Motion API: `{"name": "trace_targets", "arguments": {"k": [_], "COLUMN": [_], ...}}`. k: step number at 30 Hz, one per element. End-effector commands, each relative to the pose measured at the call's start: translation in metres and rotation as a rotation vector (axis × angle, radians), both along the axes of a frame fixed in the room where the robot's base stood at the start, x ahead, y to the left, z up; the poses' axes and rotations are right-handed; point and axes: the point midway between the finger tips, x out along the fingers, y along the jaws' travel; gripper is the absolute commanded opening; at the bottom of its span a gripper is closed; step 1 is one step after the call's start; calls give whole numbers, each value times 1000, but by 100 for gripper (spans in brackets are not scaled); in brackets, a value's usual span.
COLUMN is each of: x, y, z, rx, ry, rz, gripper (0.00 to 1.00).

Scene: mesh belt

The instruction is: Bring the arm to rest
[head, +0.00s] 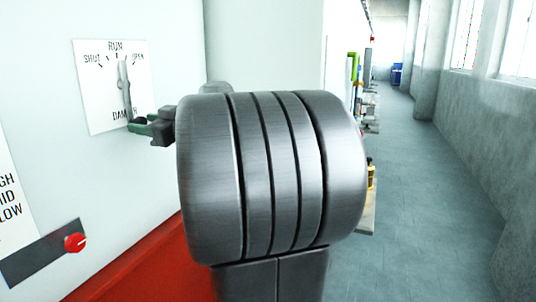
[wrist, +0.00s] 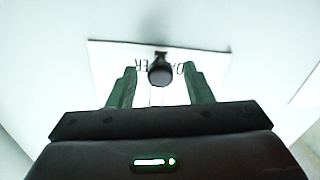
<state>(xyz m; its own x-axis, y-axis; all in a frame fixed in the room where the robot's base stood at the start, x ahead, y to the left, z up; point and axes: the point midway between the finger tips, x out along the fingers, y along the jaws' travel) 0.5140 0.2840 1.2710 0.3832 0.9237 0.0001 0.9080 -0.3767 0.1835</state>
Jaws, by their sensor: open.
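My gripper (head: 138,124) is in front of a white damper plate (head: 95,110) on the pale wall at the left of the head view. The plate reads SHUT, RUN, OPEN and DAMPER. A grey lever (head: 123,75) on it stands nearly upright with its upper end toward RUN. In the wrist view my gripper (wrist: 159,68) is open, its green fingers on either side of the lever's dark round end (wrist: 160,74). Clear gaps show on both sides of that end. My arm hides part of the wall in the head view.
A red knob (head: 75,242) sits on a dark strip (head: 40,262) at lower left, below a text label (head: 14,200). A red base panel (head: 165,265) runs along the wall's foot. At right, a clear floor aisle (head: 410,170) runs back beside a grey wall with windows.

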Motion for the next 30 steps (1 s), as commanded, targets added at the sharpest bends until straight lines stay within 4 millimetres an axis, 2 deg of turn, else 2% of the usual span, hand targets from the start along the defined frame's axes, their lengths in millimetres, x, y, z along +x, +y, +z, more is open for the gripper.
{"name": "trace_targets", "arguments": {"k": [1,6,22,25,30], "x": [3,9,8,8,-2], "y": [9,24,22,21,-6], "z": [1,1,-1,-2,-2], "rx": [0,0,2,1,1], "ry": [2,0,6,-1,-3], "rz": [3,1,0,-1,-4], "gripper": [46,46,46,46,46]}}
